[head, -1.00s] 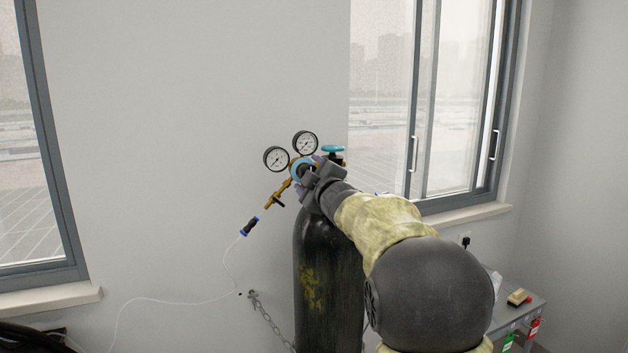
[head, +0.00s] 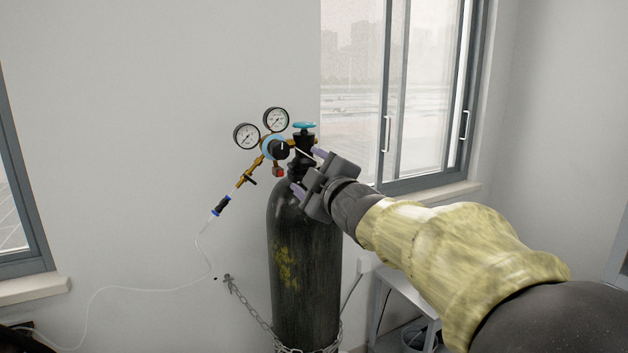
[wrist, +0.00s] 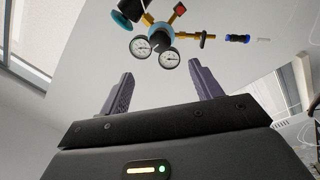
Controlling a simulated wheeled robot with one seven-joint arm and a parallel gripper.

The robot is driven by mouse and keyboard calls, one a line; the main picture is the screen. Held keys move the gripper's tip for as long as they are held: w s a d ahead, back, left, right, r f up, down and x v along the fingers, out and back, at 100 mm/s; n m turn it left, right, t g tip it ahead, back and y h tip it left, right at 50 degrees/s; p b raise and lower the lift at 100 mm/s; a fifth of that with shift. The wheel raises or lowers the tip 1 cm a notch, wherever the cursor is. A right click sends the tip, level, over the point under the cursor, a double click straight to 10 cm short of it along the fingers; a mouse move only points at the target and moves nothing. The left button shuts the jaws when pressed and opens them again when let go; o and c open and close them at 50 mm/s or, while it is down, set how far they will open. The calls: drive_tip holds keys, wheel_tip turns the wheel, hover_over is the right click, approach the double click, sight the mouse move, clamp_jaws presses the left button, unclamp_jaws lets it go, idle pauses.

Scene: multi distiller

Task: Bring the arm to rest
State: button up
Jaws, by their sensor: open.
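My gripper (head: 309,174) is open and empty in the head view, in front of the upper right of a dark gas cylinder (head: 303,265). Its two purple-grey fingers stand apart in the wrist view (wrist: 160,92), with nothing between them. The regulator (head: 272,149), with two round gauges, brass fittings and a blue ring, sits on top of the cylinder, left of the gripper. It also shows in the wrist view (wrist: 160,38), beyond the fingertips and apart from them. A blue valve knob (head: 304,126) tops the cylinder. My arm reaches in from the lower right.
A chain (head: 250,306) holds the cylinder near the wall. A thin clear tube (head: 130,288) runs left from the regulator's outlet. A grey table (head: 408,292) stands behind my arm at right. Windows flank the bare wall.

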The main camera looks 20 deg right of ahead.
drive_tip(key=shift+s+d, duration=0.15)
drive_tip(key=shift+s, duration=0.85)
drive_tip(key=shift+f, duration=0.1)
drive_tip(key=s+f+m+g+h, duration=0.2)
drive_tip(key=f+m+g, duration=0.15)
drive_tip(key=f, duration=0.75)
drive_tip(key=s+f+m+g+h, duration=0.1)
drive_tip(key=f+m+g+h, duration=0.3)
drive_tip(key=f, duration=0.6)
drive_tip(key=s+a+f+m+g+y, duration=0.3)
drive_tip(key=s+f+m+g, duration=0.4)
drive_tip(key=s+f, duration=1.05)
wheel_tip(320, 180, up, 15)
drive_tip(key=g+p, duration=0.1)
drive_tip(key=p, duration=1.4)
drive_tip(key=shift+n, duration=0.45)
